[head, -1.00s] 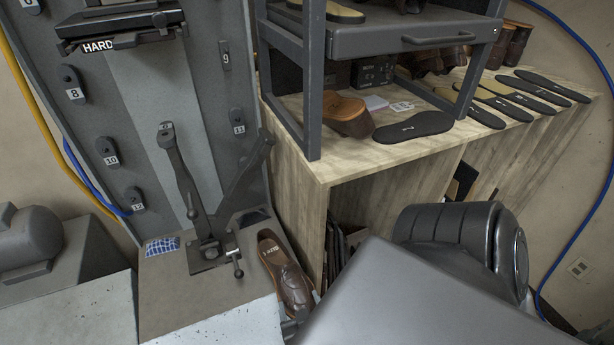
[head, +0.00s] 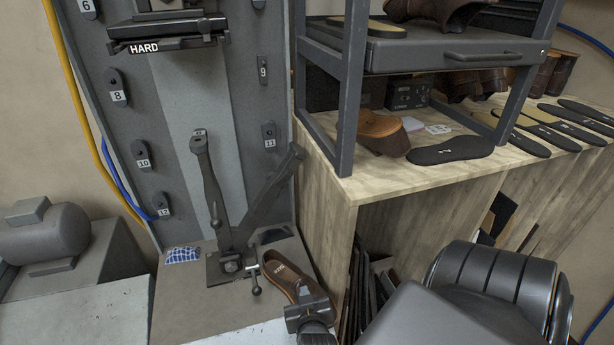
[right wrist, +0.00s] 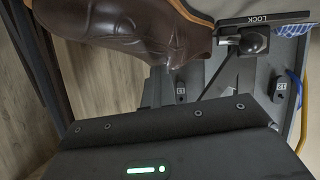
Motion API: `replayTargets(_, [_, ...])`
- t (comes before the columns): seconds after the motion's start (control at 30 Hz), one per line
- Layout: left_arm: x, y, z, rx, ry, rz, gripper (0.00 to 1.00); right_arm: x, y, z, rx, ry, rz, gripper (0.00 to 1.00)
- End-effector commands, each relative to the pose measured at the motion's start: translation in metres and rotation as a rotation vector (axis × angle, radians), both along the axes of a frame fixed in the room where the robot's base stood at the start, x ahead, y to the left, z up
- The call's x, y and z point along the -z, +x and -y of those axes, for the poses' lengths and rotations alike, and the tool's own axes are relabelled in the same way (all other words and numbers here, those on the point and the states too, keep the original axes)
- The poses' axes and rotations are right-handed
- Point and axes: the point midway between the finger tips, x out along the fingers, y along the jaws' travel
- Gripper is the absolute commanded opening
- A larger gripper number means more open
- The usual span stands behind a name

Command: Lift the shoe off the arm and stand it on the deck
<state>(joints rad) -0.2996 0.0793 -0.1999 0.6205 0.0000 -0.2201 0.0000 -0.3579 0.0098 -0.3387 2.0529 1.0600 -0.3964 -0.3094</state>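The brown leather shoe (head: 287,279) is at the right edge of the grey deck (head: 200,318), its opening and lettered insole facing up. Whether it rests fully on the deck is hidden. My right gripper (head: 307,314) overlaps its near end in the head view. In the right wrist view the shoe (right wrist: 140,25) fills the top, beyond my dark gripper body (right wrist: 165,128); its grip is unclear. Two dark metal bars (head: 212,185), (head: 268,198) rise from a base on the deck, with no shoe on them. My left gripper is not in view.
A small clamp handle (head: 255,280) stands close left of the shoe. A blue patterned pad (head: 183,255) lies at the deck's back left. The wooden bench (head: 420,210) with soles and a metal rack is close on the right. The front deck is clear.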

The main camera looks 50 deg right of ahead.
Motion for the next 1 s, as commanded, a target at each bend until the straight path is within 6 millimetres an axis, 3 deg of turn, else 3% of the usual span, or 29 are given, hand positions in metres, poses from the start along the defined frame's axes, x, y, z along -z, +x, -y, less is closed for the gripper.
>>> replayTargets(0.37, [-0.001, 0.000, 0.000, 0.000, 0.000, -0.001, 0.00, -0.001, 0.002, 0.001, 0.001, 0.000, 0.000, 0.00])
replayTargets(1.0, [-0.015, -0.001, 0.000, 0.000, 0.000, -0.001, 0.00, -0.012, 0.026, 0.016, 0.000, -0.001, 0.001, 0.00])
